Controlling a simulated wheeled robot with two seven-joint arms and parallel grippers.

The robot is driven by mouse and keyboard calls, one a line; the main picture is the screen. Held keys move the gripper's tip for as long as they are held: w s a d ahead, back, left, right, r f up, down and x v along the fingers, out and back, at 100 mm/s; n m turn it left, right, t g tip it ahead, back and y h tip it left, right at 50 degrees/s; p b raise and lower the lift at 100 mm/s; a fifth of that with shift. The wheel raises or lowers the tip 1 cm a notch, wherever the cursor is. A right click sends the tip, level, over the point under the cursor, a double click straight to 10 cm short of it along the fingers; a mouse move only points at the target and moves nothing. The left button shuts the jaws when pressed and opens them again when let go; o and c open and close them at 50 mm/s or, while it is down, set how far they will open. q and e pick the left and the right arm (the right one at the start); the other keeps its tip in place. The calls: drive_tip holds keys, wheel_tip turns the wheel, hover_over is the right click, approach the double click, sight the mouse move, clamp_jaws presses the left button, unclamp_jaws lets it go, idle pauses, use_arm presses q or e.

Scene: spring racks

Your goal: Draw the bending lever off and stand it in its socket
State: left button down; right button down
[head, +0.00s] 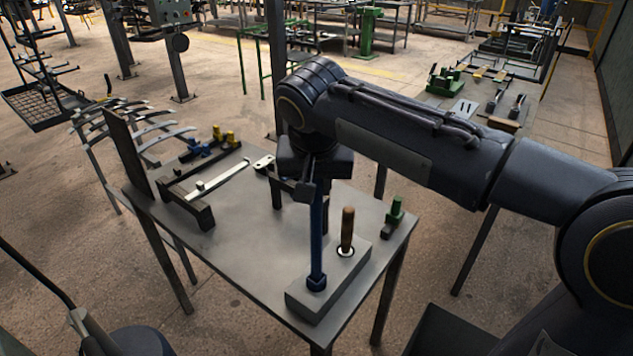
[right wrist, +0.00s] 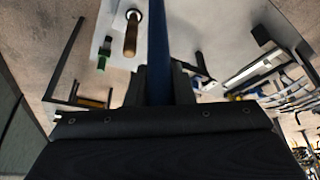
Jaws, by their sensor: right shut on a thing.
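My right gripper (head: 312,188) is shut on the upper part of the blue bending lever (head: 317,235), which stands roughly upright. The lever's dark lower end meets the top of the grey socket block (head: 345,276) near its front left. I cannot tell how deep it sits in the socket, as the collar there hides it. In the right wrist view the fingers (right wrist: 158,88) close around the blue shaft (right wrist: 157,40). A wooden-handled tool (head: 347,230) stands in a round hole in the same block, beside the lever. My left gripper is not in view.
The block stands on the front right of a grey steel table (head: 260,255). A dark fixture (head: 203,212) with a pale flat bar (head: 222,180) is at the table's left. A small green clamp (head: 394,215) is near the right edge. The front middle is clear.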

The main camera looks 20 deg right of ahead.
drive_tip(key=shift+f, duration=0.4)
drive_tip(key=c, duration=1.2)
unclamp_jaws()
drive_tip(key=shift+o, duration=0.2)
